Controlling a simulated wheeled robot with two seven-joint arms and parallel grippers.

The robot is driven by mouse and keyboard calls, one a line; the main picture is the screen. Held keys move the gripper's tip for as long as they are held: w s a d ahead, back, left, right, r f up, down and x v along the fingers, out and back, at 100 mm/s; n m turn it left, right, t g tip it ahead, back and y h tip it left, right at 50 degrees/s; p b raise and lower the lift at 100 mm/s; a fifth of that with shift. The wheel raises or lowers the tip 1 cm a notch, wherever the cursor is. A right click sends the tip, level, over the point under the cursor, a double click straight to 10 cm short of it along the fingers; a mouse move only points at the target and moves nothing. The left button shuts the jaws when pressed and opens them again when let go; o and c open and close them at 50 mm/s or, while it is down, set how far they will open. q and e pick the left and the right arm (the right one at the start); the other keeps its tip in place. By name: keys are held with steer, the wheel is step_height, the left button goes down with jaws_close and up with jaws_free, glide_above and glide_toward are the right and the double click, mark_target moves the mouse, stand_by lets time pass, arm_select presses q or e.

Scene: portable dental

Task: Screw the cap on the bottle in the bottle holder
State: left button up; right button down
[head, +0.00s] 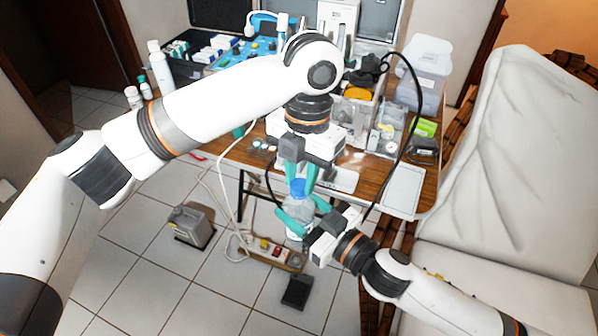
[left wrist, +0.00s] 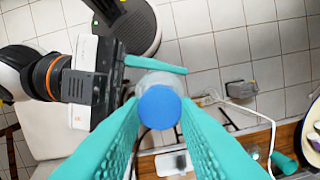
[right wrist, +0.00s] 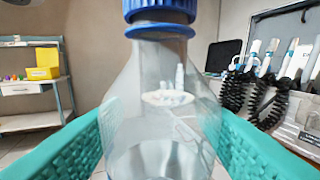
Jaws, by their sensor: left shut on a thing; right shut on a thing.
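A clear bottle (head: 297,213) with some liquid in it is held upright in the air in front of the table. My right gripper (head: 303,212) is shut on its body from the side; the bottle fills the right wrist view (right wrist: 160,120). The blue cap (head: 298,187) sits at the top of the bottle, above a blue ring on the neck in the right wrist view (right wrist: 160,10). My left gripper (head: 302,182) points down from above, its teal fingers either side of the cap (left wrist: 159,107). The cap's thread is hidden. I cannot make out a bottle holder.
The wooden table (head: 255,152) behind is crowded with dental equipment, clear boxes and a white tray (head: 402,190). A black cable hangs close to both arms. A white dental chair (head: 520,180) stands at the right. A power strip (head: 272,252) and pedals lie on the tiled floor.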

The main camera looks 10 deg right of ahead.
arm_select(q)
steer(key=m, duration=0.4)
steer(key=shift+m, duration=0.3)
steer(key=o, duration=0.9)
steer(key=shift+s+r, duration=0.1)
steer(key=shift+r, duration=2.15)
steer(key=shift+c, duration=0.2)
